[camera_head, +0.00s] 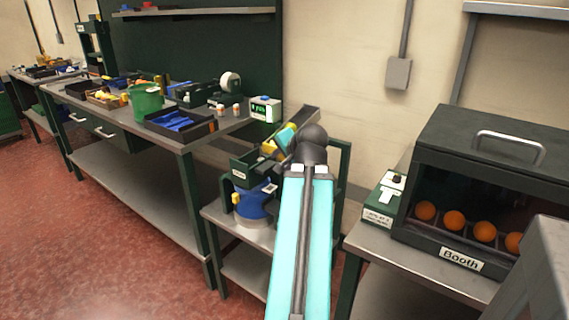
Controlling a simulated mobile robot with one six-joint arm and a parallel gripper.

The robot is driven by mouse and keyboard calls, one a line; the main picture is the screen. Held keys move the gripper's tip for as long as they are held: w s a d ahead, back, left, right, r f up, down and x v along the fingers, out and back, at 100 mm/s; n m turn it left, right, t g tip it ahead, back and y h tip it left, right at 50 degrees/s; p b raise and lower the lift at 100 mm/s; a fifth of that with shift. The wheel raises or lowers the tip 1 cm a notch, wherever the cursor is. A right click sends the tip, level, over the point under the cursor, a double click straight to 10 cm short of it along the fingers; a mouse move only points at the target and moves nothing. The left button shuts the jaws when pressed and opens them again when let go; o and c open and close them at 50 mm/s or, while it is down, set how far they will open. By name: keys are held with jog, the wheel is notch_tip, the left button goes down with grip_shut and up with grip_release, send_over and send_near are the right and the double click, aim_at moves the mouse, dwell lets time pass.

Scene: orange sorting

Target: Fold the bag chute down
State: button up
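A dark green bagging stand (243,172) with a small white label sits on a low grey table in the middle. A grey sloped trough (305,120), which looks like the chute, rises from it to the upper right. A blue bag (252,206) sits below the stand's front, with a yellow piece at its left. My cyan arm reaches up from the bottom and covers the stand's right side. My gripper (270,147) is at the trough, beyond my dark wrist joint. Its fingers are small and partly hidden, so I cannot tell their opening or any contact.
A booth (457,266) with several oranges stands at right, beside a small green control box (382,203). Red floor is open at lower left.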

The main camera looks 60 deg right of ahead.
jog(key=shift+b+v, duration=1.05)
jog(key=shift+v, duration=0.7)
jog(key=shift+r, duration=0.1)
